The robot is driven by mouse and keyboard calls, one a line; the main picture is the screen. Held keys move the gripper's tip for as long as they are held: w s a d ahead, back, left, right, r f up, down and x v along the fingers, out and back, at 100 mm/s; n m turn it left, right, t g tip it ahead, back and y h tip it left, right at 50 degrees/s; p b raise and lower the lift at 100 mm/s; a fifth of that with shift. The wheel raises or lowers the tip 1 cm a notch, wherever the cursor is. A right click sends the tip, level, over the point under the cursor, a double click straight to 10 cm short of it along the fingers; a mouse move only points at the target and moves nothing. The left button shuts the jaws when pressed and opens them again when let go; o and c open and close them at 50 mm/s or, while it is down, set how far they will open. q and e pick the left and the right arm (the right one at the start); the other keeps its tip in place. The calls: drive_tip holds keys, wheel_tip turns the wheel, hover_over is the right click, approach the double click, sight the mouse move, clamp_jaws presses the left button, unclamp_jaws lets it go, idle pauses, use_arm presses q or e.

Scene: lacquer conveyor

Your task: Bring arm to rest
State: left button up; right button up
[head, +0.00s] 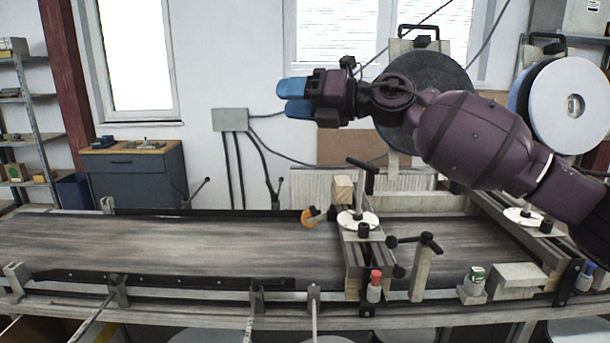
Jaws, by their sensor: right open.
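My right arm comes in from the right and is raised above the conveyor. My right gripper (290,98), with blue fingertips, points left in front of the wall and window. It is open and empty, with nothing between its fingers. The conveyor belt (150,245) runs across the picture below it, well apart from the gripper. My left gripper is not in the picture.
A frame with a wooden block (342,188) and black clamp handles (415,241) stands across the belt under my arm. Large discs (570,105) stand behind at the right. A red-capped bottle (374,287) and a green-topped can (477,275) stand at the front edge. The belt's left part is clear.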

drive_tip(key=s+d+f+m+t+h, duration=0.2)
drive_tip(key=d+f+m+t+h, duration=0.3)
drive_tip(key=f+m, duration=0.65)
drive_tip(key=s+d+f+m+t+h, duration=0.2)
drive_tip(key=d+f+m+t, duration=0.2)
drive_tip(key=d+f+m, duration=0.55)
drive_tip(key=s+d+f+m+t+h, duration=0.2)
drive_tip(key=d+f+m+t+h, duration=0.15)
drive_tip(key=f+m, duration=0.95)
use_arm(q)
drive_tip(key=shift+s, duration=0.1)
use_arm(e)
drive_tip(key=s+d+f+m+g+h, duration=0.2)
drive_tip(key=s+d+f, duration=0.2)
drive_tip(key=s+f, duration=0.5)
drive_tip(key=s+d+f+m+g+h, duration=0.1)
drive_tip(key=s+d+f+m+h, duration=0.1)
drive_tip(key=s+f, duration=0.7)
drive_tip(key=s+d+f+m+g+h, duration=0.2)
drive_tip(key=s+d+f, duration=0.3)
drive_tip(key=s+f, duration=0.5)
drive_tip(key=shift+s+d+m+g+h, duration=0.35)
drive_tip(key=shift+s+m+h, duration=0.1)
drive_tip(key=shift+m, duration=0.35)
drive_tip(key=shift+f, duration=0.1)
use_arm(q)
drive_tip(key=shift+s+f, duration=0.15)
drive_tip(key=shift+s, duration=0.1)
use_arm(e)
drive_tip(key=shift+w, duration=0.1)
